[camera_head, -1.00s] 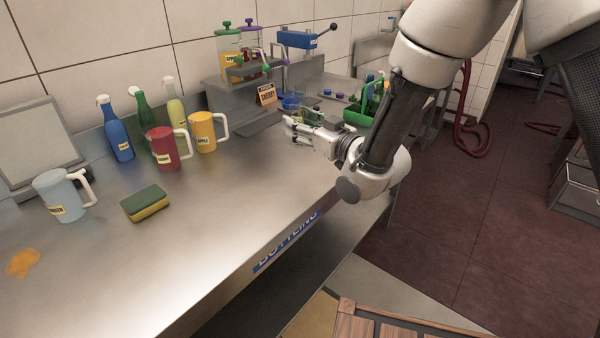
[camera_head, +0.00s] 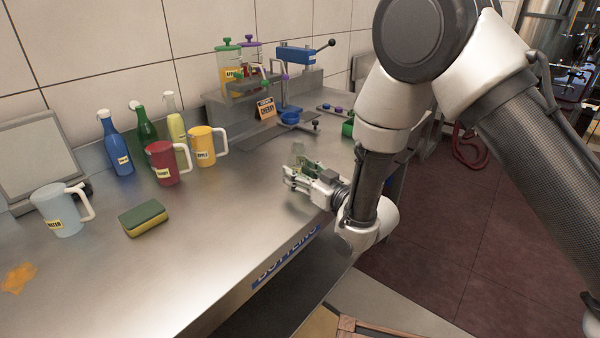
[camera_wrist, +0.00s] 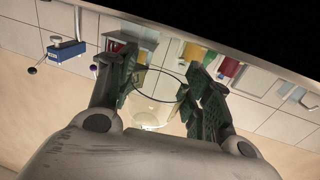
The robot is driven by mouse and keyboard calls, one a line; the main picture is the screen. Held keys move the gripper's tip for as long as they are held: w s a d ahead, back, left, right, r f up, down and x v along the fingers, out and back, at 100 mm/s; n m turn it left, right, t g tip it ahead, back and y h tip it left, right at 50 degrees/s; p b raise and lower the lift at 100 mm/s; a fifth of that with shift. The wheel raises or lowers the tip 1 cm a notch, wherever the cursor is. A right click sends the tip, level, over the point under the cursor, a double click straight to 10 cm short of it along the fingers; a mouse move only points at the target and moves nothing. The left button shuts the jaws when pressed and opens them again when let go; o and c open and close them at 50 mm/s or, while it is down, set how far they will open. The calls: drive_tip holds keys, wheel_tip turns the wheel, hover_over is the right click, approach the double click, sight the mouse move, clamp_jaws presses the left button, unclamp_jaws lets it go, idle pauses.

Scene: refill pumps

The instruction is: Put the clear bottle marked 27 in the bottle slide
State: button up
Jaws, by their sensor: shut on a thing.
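My gripper (camera_head: 296,176) is low over the front right part of the steel bench, with its fingers pointing left in the head view. Its green-padded fingers show in the wrist view (camera_wrist: 160,88), shut on a clear bottle (camera_wrist: 155,110). The bottle is see-through and faint between the fingers; a dark curved line crosses there. In the head view a pale, clear shape at the fingers is largely covered by them. No number 27 is legible. I cannot tell for sure which fixture is the bottle slide; a grey plate (camera_head: 262,143) lies on the bench beyond my gripper.
A blue press (camera_head: 296,55), apple dispenser (camera_head: 230,72), cherry sign (camera_head: 265,108) and blue bowl (camera_head: 290,117) stand at the back. Mugs, including a red one (camera_head: 163,162), and several coloured bottles are left. A sponge (camera_head: 143,218) lies near the bare bench front.

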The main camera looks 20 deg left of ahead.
drive_tip(key=o, duration=1.2)
drive_tip(key=shift+f, duration=0.1)
